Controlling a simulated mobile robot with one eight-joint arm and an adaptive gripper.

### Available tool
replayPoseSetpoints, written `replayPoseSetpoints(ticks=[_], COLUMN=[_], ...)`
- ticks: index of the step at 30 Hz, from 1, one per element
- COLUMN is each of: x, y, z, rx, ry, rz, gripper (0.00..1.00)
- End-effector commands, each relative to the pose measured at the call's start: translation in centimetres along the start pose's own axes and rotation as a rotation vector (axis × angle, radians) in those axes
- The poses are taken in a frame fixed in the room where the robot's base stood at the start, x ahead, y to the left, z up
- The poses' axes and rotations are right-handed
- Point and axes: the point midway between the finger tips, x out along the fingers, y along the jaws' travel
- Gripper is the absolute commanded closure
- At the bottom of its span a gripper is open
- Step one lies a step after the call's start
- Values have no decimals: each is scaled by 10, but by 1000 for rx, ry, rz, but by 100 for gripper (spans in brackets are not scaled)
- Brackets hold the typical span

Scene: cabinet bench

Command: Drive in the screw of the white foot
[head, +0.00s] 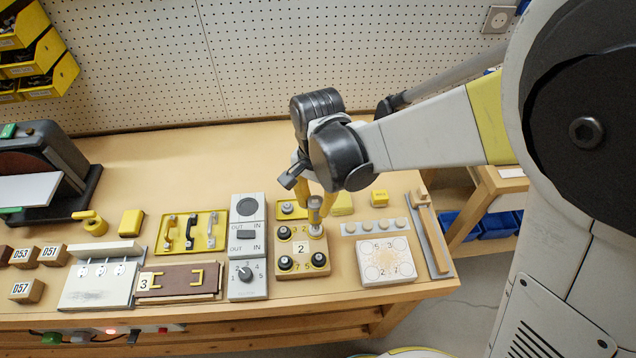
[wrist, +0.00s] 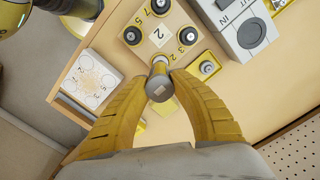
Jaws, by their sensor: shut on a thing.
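My gripper (head: 316,212) is over the far right corner of a wooden block (head: 301,248) marked 2. In the wrist view my gripper (wrist: 161,100) has its yellow fingers shut on a grey cylindrical tool (wrist: 160,84). The tool (head: 315,203) also shows in the head view, roughly upright. Under it a whitish foot (head: 316,233) shows partly at that corner; its screw is hidden. I cannot tell whether the tool touches the screw. The other corners carry dark feet with light centres, such as the near right one (head: 318,259).
A white-topped block (head: 386,262) with circles stands to the right, behind it a strip of round knobs (head: 377,226). A grey switch box (head: 247,246) stands close on the left. A yellow tray with handles (head: 191,232) lies further left. The bench behind is mostly clear.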

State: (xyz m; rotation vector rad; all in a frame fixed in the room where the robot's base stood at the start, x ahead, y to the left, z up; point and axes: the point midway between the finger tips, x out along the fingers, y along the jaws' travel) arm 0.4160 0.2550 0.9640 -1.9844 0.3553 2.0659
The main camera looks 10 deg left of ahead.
Motion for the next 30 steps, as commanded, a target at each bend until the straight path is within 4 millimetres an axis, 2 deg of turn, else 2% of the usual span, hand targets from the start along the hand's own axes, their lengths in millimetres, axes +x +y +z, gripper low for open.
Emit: replayPoseSetpoints(ticks=[14,30], x=[-4,-45], y=[0,0], z=[0,2], rx=[0,0], ry=[0,0], rz=[0,0], gripper=[100,100])
